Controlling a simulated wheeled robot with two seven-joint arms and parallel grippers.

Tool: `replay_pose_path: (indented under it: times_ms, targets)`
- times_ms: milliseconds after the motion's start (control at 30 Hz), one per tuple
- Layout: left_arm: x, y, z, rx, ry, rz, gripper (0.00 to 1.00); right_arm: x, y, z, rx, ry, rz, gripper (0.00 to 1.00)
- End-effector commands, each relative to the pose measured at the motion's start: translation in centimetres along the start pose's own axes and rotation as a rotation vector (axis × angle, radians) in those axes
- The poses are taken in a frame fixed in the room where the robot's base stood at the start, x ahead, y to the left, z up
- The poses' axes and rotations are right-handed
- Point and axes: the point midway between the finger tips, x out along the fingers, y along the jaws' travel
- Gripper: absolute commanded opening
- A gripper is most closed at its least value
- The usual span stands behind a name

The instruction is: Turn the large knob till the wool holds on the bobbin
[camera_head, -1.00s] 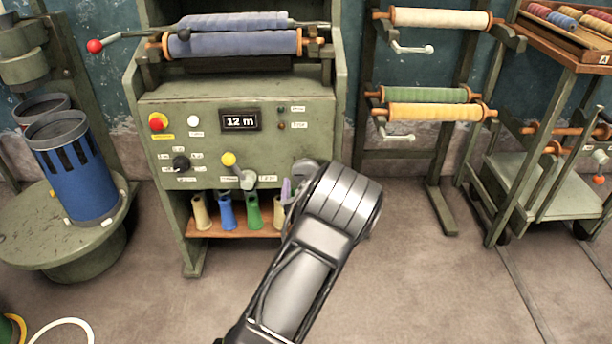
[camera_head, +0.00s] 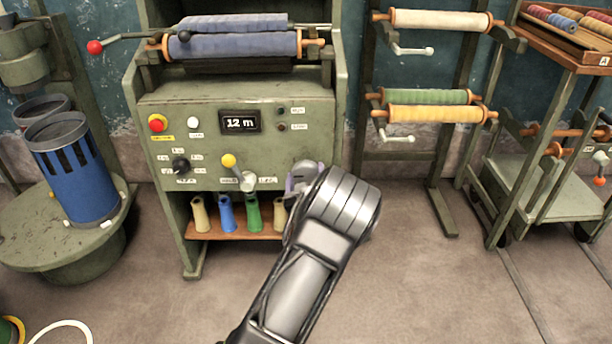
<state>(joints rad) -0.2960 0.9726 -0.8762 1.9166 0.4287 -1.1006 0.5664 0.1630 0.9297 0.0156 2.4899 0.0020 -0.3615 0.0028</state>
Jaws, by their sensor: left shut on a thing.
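The green winding machine (camera_head: 300,115) stands in the middle with a display (camera_head: 240,121) reading 12 m. Blue-grey wool (camera_head: 235,45) lies on the bobbin at its top, with a second blue-grey roll (camera_head: 235,22) just behind. My left arm comes up from the bottom and ends at the lower right of the panel. My left gripper (camera_head: 300,183) is there, shut on what looks like the large knob (camera_head: 304,170). My wrist hides much of this spot, so the knob's marking and angle cannot be read. My right gripper is not in view.
A yellow-tipped lever (camera_head: 229,161), a black knob (camera_head: 180,165) and a red button (camera_head: 157,122) are on the panel. Several coloured cones (camera_head: 226,212) stand on the shelf below. A blue can (camera_head: 75,170) stands left. Roller racks (camera_head: 440,112) and a cart (camera_head: 545,185) stand right.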

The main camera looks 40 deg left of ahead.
Motion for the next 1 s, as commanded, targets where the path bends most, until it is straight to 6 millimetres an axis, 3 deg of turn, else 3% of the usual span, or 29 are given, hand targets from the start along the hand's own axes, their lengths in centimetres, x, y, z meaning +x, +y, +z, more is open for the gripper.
replay_pose_path:
  times_ms: [300,667,1000]
  targets:
    - [-0.01,-0.02,0.01,0.000,0.000,-0.001,0.33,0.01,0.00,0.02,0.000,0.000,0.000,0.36]
    - [-0.01,-0.03,0.01,0.049,0.000,-0.001,0.33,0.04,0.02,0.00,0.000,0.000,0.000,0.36]
    - [0.00,-0.01,-0.03,0.250,0.001,-0.001,0.33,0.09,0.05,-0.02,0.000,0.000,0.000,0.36]
